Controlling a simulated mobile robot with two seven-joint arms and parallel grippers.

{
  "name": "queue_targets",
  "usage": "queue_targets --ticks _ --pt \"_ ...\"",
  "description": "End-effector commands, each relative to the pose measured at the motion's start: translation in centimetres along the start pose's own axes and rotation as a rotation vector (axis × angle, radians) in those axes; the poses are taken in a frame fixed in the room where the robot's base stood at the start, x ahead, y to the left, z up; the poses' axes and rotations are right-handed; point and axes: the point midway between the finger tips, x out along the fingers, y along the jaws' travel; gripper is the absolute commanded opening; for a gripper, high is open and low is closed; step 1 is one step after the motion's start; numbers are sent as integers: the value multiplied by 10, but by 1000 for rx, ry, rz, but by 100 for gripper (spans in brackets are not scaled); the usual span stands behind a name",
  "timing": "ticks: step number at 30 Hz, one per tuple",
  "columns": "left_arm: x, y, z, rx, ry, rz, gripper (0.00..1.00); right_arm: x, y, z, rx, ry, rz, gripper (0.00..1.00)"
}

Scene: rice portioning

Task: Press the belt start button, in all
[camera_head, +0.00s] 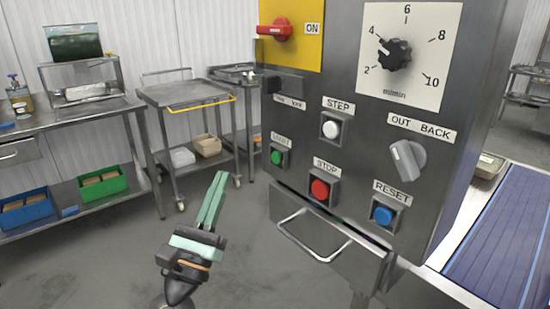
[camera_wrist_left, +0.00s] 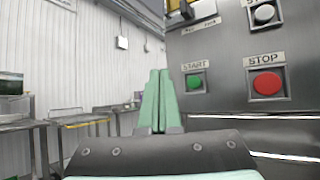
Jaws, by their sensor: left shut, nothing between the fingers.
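The green start button (camera_head: 277,157) sits on the front of the grey control cabinet (camera_head: 345,140), under a partly readable label. In the left wrist view the green button (camera_wrist_left: 194,82) shows under a START label, just right of the fingers. My left gripper (camera_head: 219,176) is shut and empty, its green fingers pointing up, to the left of the cabinet and apart from the button. It also shows in the left wrist view (camera_wrist_left: 159,75). The red stop button (camera_head: 320,188) is to the right of the green one. My right gripper is not in view.
The cabinet also carries a white step button (camera_head: 330,128), a blue reset button (camera_head: 382,215), a grey out/back knob (camera_head: 406,160), a speed dial (camera_head: 396,54) and a red switch (camera_head: 276,29). A handle (camera_head: 313,240) juts out below. A blue belt (camera_head: 500,240) lies at the right.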

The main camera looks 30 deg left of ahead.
Motion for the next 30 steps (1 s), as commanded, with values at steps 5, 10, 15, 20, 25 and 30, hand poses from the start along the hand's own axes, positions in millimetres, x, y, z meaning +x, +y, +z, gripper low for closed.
queue_targets --ticks 5,10,15,20,25,30 --pt "8 -5 -4 -2 0 2 0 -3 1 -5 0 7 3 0" --pt "25 -17 -15 -1 -1 1 0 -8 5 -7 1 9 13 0" --pt "41 -29 -28 -2 1 1 0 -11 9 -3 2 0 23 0" --pt "52 -38 -39 -3 1 3 0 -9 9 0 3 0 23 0" --pt "59 -43 -44 -1 1 1 0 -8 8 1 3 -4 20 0" --pt "61 -45 -45 -2 1 0 0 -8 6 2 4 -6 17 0"
